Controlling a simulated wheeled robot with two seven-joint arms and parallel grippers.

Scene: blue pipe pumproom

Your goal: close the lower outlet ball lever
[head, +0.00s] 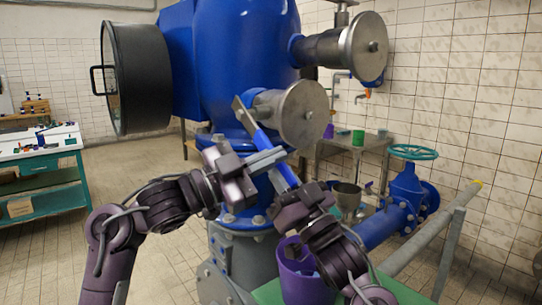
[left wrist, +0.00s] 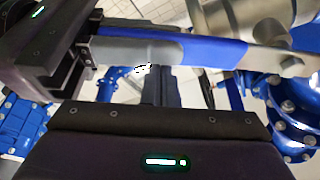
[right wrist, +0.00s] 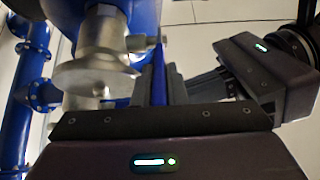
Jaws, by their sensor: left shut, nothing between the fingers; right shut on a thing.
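The lower outlet ball lever (head: 264,140) has a bare metal top end and a blue sleeve. It slants down to the right in front of the round steel outlet flange (head: 303,113). My right gripper (head: 287,184) is shut on the lower part of the lever's sleeve. The lever (left wrist: 215,52) crosses the left wrist view and shows nearly edge-on in the right wrist view (right wrist: 159,75). My left gripper (head: 279,156) is shut and empty, its fingers close beside the lever. I cannot tell whether they touch it. The gripped end of the sleeve is partly hidden by the right fingers.
A blue tank (head: 245,55) stands behind the grippers, with an upper steel outlet (head: 340,47) at right. A blue pipe with a green handwheel (head: 413,152) and a grey rail (head: 435,232) stand at right. A workbench (head: 40,160) is far left; floor between is clear.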

